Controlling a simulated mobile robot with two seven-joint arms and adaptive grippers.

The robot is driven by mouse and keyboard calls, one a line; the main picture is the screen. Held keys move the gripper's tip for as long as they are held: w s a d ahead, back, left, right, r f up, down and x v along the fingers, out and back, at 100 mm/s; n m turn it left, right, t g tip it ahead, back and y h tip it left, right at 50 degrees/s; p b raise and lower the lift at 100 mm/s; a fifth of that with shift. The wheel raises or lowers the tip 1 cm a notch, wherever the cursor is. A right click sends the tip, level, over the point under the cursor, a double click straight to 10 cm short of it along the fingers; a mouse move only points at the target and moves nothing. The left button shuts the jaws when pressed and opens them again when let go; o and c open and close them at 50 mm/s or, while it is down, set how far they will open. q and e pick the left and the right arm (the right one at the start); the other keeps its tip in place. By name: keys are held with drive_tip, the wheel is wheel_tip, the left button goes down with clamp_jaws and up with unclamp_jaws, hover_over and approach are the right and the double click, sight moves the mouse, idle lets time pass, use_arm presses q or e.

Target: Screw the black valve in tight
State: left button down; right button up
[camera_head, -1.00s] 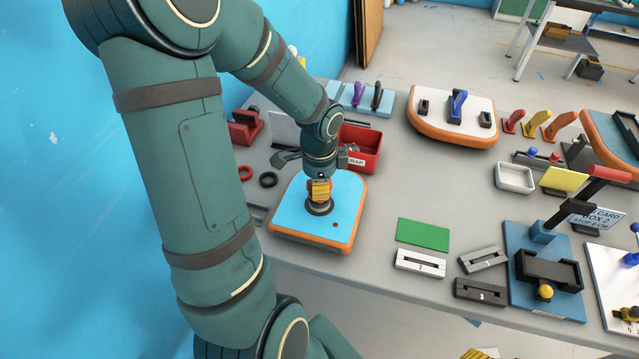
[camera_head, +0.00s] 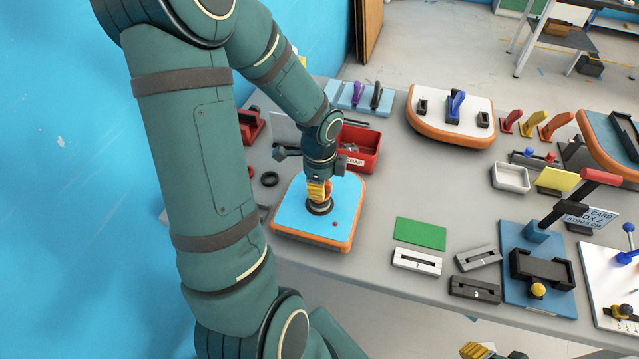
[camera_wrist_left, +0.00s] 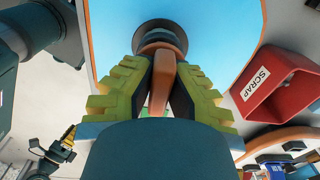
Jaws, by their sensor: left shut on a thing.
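The black valve (camera_head: 319,208) stands on the blue top of a board with an orange rim (camera_head: 345,242). An orange-brown grip (camera_wrist_left: 161,75) rises from its dark round base in the left wrist view. My left gripper (camera_head: 318,190) points down over the valve, and its yellow ribbed fingers are shut on this grip. The fingers hide part of the valve; its thread and seat do not show. What appears to be my right gripper (camera_head: 482,351) is only partly visible at the bottom edge, well away from the board.
A red scrap bin (camera_head: 364,160) stands just behind the board. A black ring (camera_head: 270,179) lies to its left. A green card (camera_head: 422,233) and slotted blocks (camera_head: 417,262) lie to its right. A blue-handled valve board (camera_head: 452,135) stands at the back.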

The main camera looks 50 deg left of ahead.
use_arm(q)
drive_tip(key=shift+r+m, duration=0.1)
drive_tip(key=shift+m, duration=0.2)
drive_tip(key=shift+r+p, duration=2.4)
drive_tip(key=shift+r, duration=0.05)
drive_tip(key=w+d+f+n+b, duration=0.1)
drive_tip(key=w+d+f+n, duration=0.2)
drive_tip(key=d, duration=0.3)
drive_tip(key=w+d+f+n+b, duration=0.2)
drive_tip(key=w+d+f+n, duration=0.1)
drive_tip(key=d, duration=0.4)
drive_tip(key=w+d+f+n+b, duration=0.2)
drive_tip(key=w+d+f+n, duration=0.1)
drive_tip(key=w+d+n, duration=0.1)
drive_tip(key=shift+d+n, duration=0.6)
drive_tip(key=shift+d, duration=0.75)
drive_tip(key=shift+d+f+n, duration=0.15)
drive_tip(key=shift+d+n, duration=0.15)
drive_tip(key=shift+d, duration=0.1)
